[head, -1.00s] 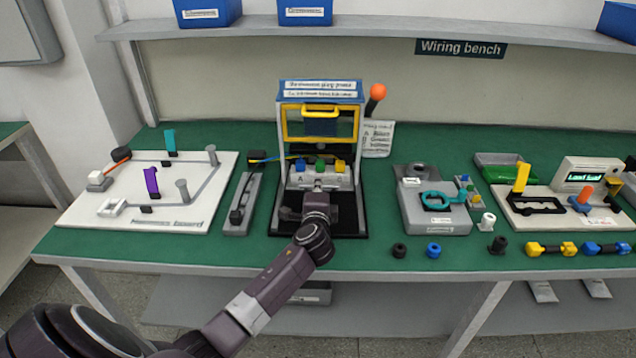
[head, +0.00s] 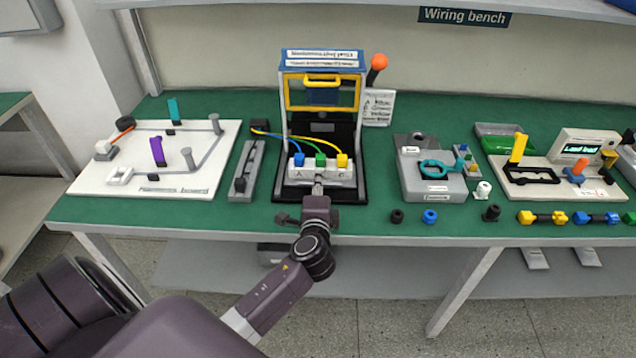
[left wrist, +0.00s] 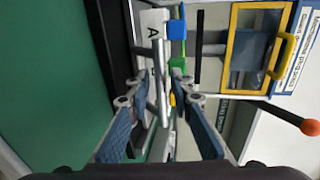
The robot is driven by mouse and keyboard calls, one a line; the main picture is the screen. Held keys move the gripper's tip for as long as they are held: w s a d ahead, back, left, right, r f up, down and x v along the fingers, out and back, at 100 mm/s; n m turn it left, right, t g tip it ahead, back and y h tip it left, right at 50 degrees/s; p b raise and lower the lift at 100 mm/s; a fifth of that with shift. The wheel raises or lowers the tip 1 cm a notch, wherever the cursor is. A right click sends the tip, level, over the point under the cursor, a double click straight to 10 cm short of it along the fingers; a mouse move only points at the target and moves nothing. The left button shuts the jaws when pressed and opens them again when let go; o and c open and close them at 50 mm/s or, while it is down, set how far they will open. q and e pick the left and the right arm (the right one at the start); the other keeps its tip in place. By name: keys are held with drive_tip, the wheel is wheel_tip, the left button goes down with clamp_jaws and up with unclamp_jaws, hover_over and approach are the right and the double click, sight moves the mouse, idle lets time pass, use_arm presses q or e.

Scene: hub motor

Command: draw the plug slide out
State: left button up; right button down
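The plug slide (head: 320,172) is a white block with blue, green and yellow plugs on top. It sits near the front of the black base of the blue-topped test station, with wires running from its plugs to the left. My left gripper (head: 318,190) is at the slide's front and is closed about its grey handle. In the left wrist view the grey handle bar (left wrist: 161,85) lies between the fingers (left wrist: 158,88), and the white slide with its letter A shows beyond. The exact finger contact is partly hidden. My right gripper is not in view.
The station has a yellow-framed guard (head: 321,92), raised above the slide, and an orange-knobbed lever (head: 377,63) at its right. A grey cable channel (head: 243,172) stands close on the left. A grey fixture (head: 432,183) stands to the right. Green bench shows between them.

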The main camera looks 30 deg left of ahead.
use_arm(q)
drive_tip(key=shift+o, duration=0.2)
drive_tip(key=v, duration=1.2)
drive_tip(key=s+f+n+g+h, duration=0.3)
drive_tip(key=s+f+n+g, duration=0.25)
drive_tip(key=s+f, duration=0.4)
drive_tip(key=s+d+f+n+g+h, duration=0.3)
drive_tip(key=s+d+n+g+h, duration=0.15)
drive_tip(key=s+d, duration=0.65)
drive_tip(key=s+a+f+g, duration=0.1)
drive_tip(key=s+f, duration=0.2)
drive_tip(key=f, duration=2.4)
drive_tip(key=s+a+f+g, duration=0.1)
drive_tip(key=s+a+f, duration=0.2)
drive_tip(key=s+f, duration=1.2)
drive_tip(key=shift+s+f+m+h, duration=0.25)
drive_tip(key=shift+s+m+h, duration=0.1)
drive_tip(key=shift+s, duration=0.75)
